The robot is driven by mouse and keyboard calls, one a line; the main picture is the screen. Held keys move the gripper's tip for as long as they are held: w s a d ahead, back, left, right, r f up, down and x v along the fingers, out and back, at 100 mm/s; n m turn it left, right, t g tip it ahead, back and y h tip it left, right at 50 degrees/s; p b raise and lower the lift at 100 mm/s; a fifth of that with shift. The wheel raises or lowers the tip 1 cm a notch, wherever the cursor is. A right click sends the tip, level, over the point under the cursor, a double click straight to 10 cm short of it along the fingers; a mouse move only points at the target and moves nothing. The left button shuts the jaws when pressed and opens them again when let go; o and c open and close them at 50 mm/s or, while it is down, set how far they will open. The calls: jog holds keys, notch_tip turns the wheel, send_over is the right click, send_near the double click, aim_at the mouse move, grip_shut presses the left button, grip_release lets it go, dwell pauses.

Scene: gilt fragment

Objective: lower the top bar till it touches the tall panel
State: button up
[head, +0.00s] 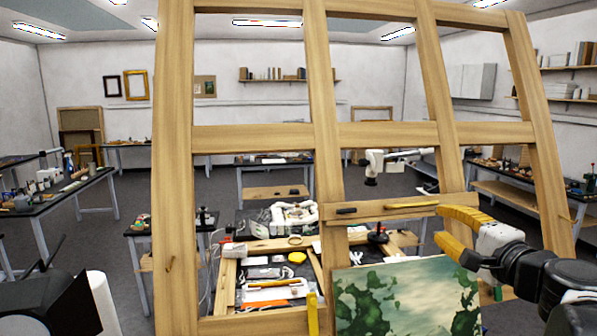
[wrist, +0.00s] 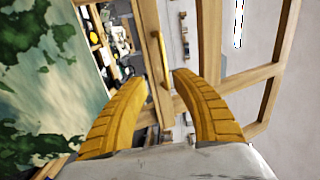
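The tall panel (head: 405,298), a green and cream painting, stands upright at the lower right of the head view. It fills the left of the wrist view (wrist: 38,75). The top bar (head: 368,213) is a short wooden crosspiece above it, with a visible gap between bar and panel. A thin yellow handle (head: 412,206) lies along the bar's right part. My gripper (head: 440,223), with curved yellow fingers, is open and empty just right of the handle. In the wrist view, the handle (wrist: 161,52) shows beyond and between the spread fingertips (wrist: 161,78); they appear apart from it.
A large wooden frame (head: 173,180) with uprights and crossbeams (head: 255,138) surrounds the bar and panel. A yellow upright piece (head: 312,314) stands left of the panel. Cluttered benches (head: 60,195) stand behind. A small dark piece (head: 346,211) sits on the bar's left part.

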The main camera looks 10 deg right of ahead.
aim_at(418, 206)
jog(key=w+p, duration=0.1)
jog(key=w, duration=0.9)
jog(key=shift+w, duration=0.3)
grip_shut()
